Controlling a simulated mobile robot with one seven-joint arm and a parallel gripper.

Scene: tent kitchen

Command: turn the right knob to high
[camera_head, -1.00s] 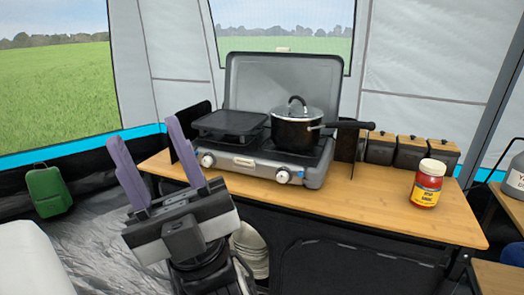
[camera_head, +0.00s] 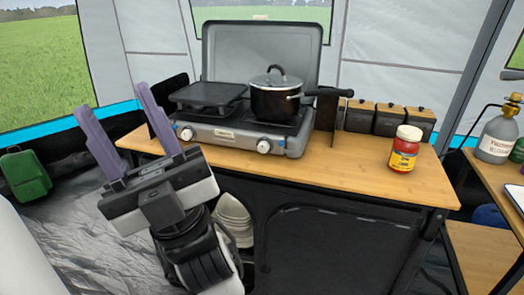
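The right knob (camera_head: 264,146) is a round white knob on the front panel of the grey camping stove (camera_head: 225,138), below the pot. Its exact setting is too small to read. The left knob (camera_head: 186,133) is at the other end of the panel. My gripper (camera_head: 119,122) has two purple fingers spread wide apart with nothing between them. It points up, left of and in front of the stove, well apart from the right knob.
A black lidded pot (camera_head: 276,95) stands on the right burner, its handle reaching right. A griddle (camera_head: 208,94) covers the left burner. A red jar (camera_head: 404,149) and several canisters (camera_head: 390,121) stand on the wooden table (camera_head: 350,174).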

